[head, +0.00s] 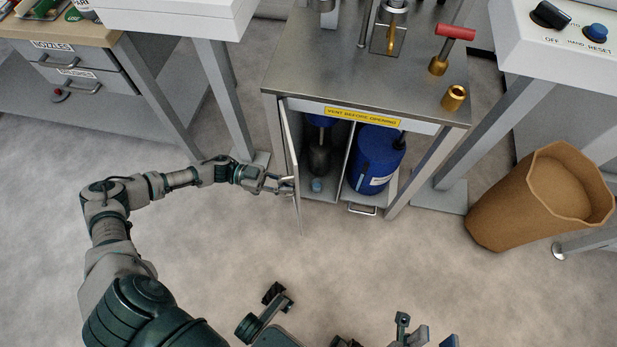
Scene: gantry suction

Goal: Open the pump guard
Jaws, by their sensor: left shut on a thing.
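The pump guard (293,150) is a thin pale door on the left side of the steel cabinet under the pump bench. It stands swung outward and shows nearly edge-on, leaving the cabinet front open. My left gripper (286,186) is at the guard's outer face, near its free edge, shut on the guard's handle. The fingers hide most of the handle. Inside the cabinet are a dark pump with a blue top (319,158) and a blue drum (374,160), with a divider between them.
A yellow label (362,116) reads "VENT BEFORE OPENING". A red-handled brass valve (455,33) stands on the steel top (330,60). A brown bin (540,200) is at the right. Drawers (75,65) are at the left. The floor before the cabinet is clear.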

